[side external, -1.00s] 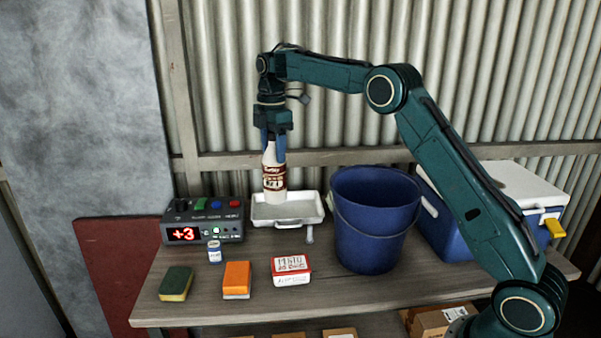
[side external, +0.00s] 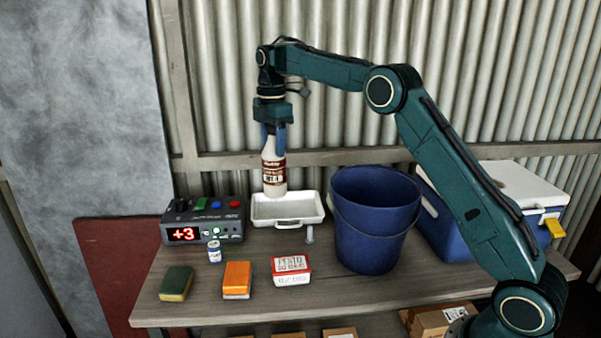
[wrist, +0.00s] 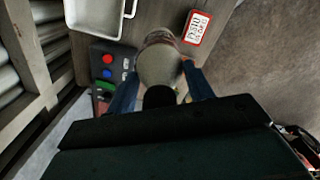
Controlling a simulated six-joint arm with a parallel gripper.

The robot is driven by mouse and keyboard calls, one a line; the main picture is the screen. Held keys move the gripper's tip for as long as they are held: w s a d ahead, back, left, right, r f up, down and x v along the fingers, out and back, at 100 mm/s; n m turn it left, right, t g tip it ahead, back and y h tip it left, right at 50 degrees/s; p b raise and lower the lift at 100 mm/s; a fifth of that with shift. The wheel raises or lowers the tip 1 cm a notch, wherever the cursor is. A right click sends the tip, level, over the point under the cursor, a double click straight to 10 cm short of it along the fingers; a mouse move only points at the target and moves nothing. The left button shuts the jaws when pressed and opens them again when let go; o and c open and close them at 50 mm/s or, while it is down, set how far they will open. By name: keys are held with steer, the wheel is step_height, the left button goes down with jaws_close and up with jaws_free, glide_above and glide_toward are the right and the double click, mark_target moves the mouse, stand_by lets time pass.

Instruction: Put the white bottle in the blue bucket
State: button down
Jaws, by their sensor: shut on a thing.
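The white bottle (side external: 273,172) has a dark red-brown label and hangs upright in the side view. My gripper (side external: 273,137) is shut on its upper part, with a blue finger on either side. The bottle is held above the left part of the white tray, and it also shows between the fingers in the wrist view (wrist: 160,66). The blue bucket (side external: 372,240) stands upright on the table to the right of the bottle. Its inside bottom is hidden in the side view, and the bucket is not in the wrist view.
A white tray (side external: 287,222) lies below the bottle, with a control box (side external: 203,222) left of it. A small jar (side external: 214,252), a green sponge (side external: 175,283), an orange block (side external: 237,280) and a red-white box (side external: 291,271) lie in front. A cooler (side external: 450,235) stands right of the bucket.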

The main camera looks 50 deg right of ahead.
steer(key=shift+r, duration=2.8)
steer(key=s+d+n, duration=0.2)
steer(key=s+d, duration=1.2)
steer(key=s, duration=0.2)
steer(key=s+d+f+n, duration=0.1)
steer(key=s+f, duration=0.4)
steer(key=shift+d, duration=0.3)
steer(key=shift+s+f, duration=0.1)
steer(key=shift+f, duration=0.1)
step_height(320, 180, down, 16)
steer(key=shift+r, duration=0.25)
